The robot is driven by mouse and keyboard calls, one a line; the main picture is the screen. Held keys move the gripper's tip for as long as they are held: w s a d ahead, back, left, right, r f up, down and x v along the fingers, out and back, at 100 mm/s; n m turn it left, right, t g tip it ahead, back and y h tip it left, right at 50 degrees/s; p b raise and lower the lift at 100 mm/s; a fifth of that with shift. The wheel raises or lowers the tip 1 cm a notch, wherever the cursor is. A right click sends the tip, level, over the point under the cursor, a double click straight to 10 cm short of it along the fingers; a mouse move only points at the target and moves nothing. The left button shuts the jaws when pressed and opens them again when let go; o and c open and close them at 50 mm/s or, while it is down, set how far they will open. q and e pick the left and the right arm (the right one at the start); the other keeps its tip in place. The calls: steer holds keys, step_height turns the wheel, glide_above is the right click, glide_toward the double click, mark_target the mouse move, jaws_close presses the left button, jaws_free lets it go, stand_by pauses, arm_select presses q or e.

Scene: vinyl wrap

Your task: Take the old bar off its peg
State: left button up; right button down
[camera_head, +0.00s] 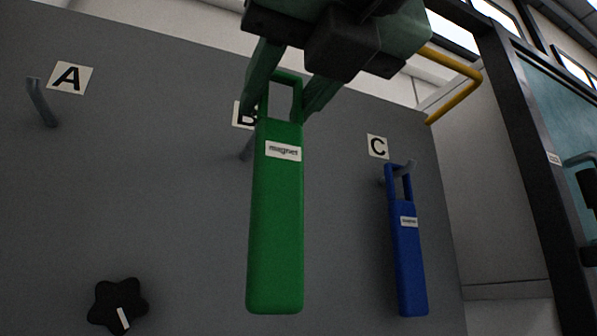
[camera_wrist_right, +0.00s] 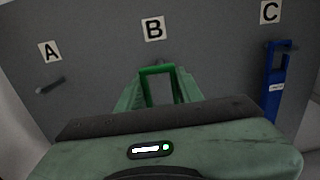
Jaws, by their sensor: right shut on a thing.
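A green bar (camera_head: 275,220) with a "magnet" label and a loop handle hangs upright from my right gripper (camera_head: 290,98). The gripper's fingers are shut on the sides of the handle. In the right wrist view the green handle (camera_wrist_right: 158,72) shows between the fingers. Peg B (camera_head: 246,150) is partly hidden behind the bar, and the bar appears in front of it; I cannot tell the exact gap. A blue bar (camera_head: 407,260) hangs on peg C (camera_head: 408,166) at the right. Peg A (camera_head: 41,102) is bare. My left gripper is not in view.
The pegs stick out of a grey panel (camera_head: 150,200) with letter plates A (camera_head: 71,78), B (camera_head: 240,113) and C (camera_head: 377,147). A black knob (camera_head: 117,306) is at the lower left. A yellow rail (camera_head: 455,70) and a dark-framed door (camera_head: 530,170) stand at the right.

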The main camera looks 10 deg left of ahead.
steer(key=shift+b+v, duration=0.4)
steer(key=shift+v, duration=1.55)
